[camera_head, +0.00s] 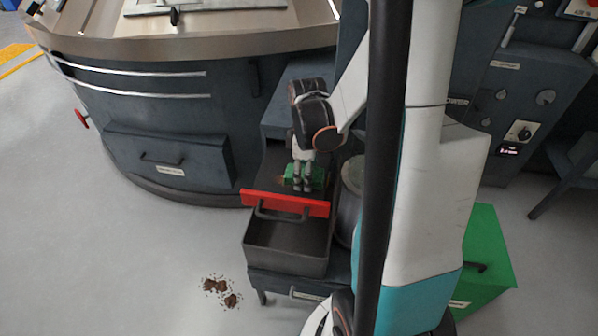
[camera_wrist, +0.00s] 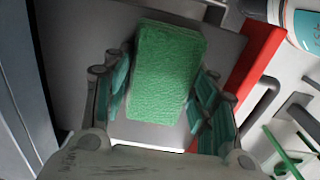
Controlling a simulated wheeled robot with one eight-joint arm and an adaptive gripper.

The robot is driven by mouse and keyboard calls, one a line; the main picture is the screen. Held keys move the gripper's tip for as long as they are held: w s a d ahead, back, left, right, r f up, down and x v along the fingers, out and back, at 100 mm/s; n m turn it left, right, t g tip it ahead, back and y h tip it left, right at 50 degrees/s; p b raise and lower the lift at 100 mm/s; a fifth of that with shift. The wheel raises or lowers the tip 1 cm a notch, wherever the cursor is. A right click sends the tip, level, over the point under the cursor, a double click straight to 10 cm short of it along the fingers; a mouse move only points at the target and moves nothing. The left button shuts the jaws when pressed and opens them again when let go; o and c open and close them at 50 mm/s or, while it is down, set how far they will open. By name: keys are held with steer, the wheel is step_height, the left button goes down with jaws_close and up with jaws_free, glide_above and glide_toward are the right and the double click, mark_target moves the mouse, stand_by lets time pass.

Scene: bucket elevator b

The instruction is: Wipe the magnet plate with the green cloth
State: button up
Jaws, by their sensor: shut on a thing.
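The green cloth (camera_head: 318,176) is a thick folded pad between the fingers of my gripper (camera_head: 302,186). In the wrist view the cloth (camera_wrist: 168,70) fills the space between the teal finger pads of my gripper (camera_wrist: 163,95), which is shut on it. The magnet plate (camera_wrist: 85,38) is a flat grey surface beneath the cloth, with a red front bar along its right side there. In the head view the plate (camera_head: 268,172) lies behind the red bar (camera_head: 283,202) with its dark handle. The cloth is over the plate; whether it touches is unclear. It hides part of the plate.
An open grey bin (camera_head: 285,250) is in front of the red bar. A metal cylinder (camera_head: 350,190) stands close to the right of the plate. Brown clumps (camera_head: 222,289) lie on the floor at lower left. A green box (camera_head: 490,255) is at right.

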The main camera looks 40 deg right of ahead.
mark_target(289, 165)
steer(key=shift+s+d+f, duration=0.1)
steer(key=shift+s+d, duration=0.3)
steer(key=shift+s, duration=0.1)
steer(key=shift+w+a, duration=0.1)
steer(key=shift+w, duration=0.05)
steer(key=shift+w+a+r, duration=0.3)
steer(key=shift+a+r, duration=0.1)
steer(key=shift+a, duration=0.05)
steer(key=shift+w+a+f, duration=0.1)
steer(key=shift+w+a, duration=0.35)
steer(key=shift+w, duration=0.25)
steer(key=shift+w+a+f, duration=0.1)
steer(key=shift+w+a, duration=0.3)
steer(key=shift+w, duration=0.3)
steer(key=shift+w+a+f+b, duration=0.1)
steer(key=shift+w+a+b, duration=0.2)
steer(key=shift+w+a, duration=0.8)
steer(key=shift+w+a+f+b, duration=0.1)
steer(key=shift+w+a+b, duration=0.15)
steer(key=shift+w+a, duration=0.8)
steer(key=shift+w+d+r, duration=0.15)
steer(key=shift+w+d, duration=0.8)
steer(key=shift+d, duration=0.2)
steer(key=shift+s+d, duration=0.65)
steer(key=shift+s, duration=0.25)
steer(key=shift+s+d, duration=0.6)
steer(key=shift+s, duration=0.3)
